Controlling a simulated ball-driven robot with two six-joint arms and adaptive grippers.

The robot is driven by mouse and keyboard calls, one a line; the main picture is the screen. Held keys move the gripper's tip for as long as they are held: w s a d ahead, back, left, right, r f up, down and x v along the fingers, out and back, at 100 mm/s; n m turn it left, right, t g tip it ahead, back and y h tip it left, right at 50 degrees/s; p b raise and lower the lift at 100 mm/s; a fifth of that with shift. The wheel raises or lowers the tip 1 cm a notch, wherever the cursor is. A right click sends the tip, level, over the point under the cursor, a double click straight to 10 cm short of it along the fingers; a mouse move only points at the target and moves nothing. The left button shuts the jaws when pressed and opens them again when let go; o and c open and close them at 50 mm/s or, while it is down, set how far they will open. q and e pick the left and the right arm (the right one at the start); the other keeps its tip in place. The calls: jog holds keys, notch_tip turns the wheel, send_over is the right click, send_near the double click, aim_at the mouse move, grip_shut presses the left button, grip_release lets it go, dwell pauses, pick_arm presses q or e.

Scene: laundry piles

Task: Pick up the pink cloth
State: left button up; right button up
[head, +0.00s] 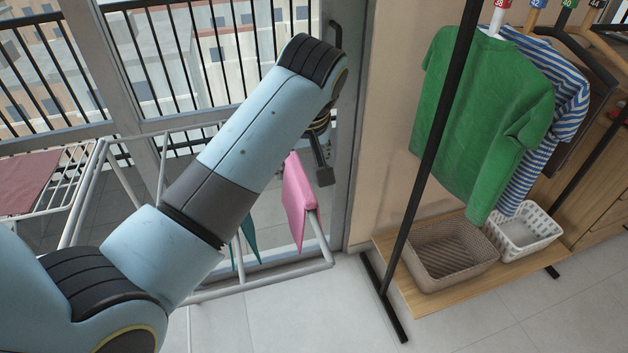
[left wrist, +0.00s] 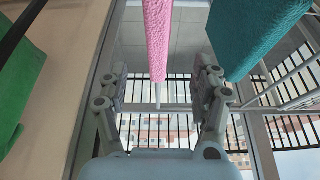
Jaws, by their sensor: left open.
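The pink cloth (head: 299,196) hangs over a bar of the white drying rack in the head view. In the left wrist view the pink cloth (left wrist: 158,35) hangs edge-on, in line with the gap between the fingers. My left gripper (head: 321,168) is beside the cloth's upper right in the head view, partly hidden behind my arm. In the left wrist view the left gripper (left wrist: 162,72) is open with its fingers spread; I see no clear contact with the cloth. My right gripper is not in view.
A teal cloth (head: 249,240) hangs on the rack (head: 262,282) left of the pink one; the teal cloth (left wrist: 255,35) also shows in the left wrist view. A garment rack with a green shirt (head: 480,115) and baskets (head: 450,260) stands at right. A glazed door is behind.

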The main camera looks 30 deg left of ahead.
aim_at(299, 172)
pick_arm(q)
jog(key=shift+w+a+f, duration=0.25)
jog(key=shift+w+f, duration=0.5)
jog(key=shift+f, duration=0.05)
jog(key=shift+a+f, duration=0.25)
jog(key=shift+f, duration=0.3)
jog(key=shift+a+f, duration=0.2)
jog(key=shift+f, duration=0.3)
jog(key=shift+w+f, duration=0.15)
jog(key=shift+f, duration=0.2)
jog(key=x, duration=0.4)
jog(key=shift+d+f+p, duration=0.15)
jog(key=shift+f+p, duration=0.15)
jog(key=shift+p, duration=0.05)
jog(key=shift+f, duration=0.5)
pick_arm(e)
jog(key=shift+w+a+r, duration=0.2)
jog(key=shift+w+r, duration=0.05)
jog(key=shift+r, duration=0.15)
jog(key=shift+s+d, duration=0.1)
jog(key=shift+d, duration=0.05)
pick_arm(q)
jog(key=shift+f, duration=0.2)
jog(key=c, duration=1.3)
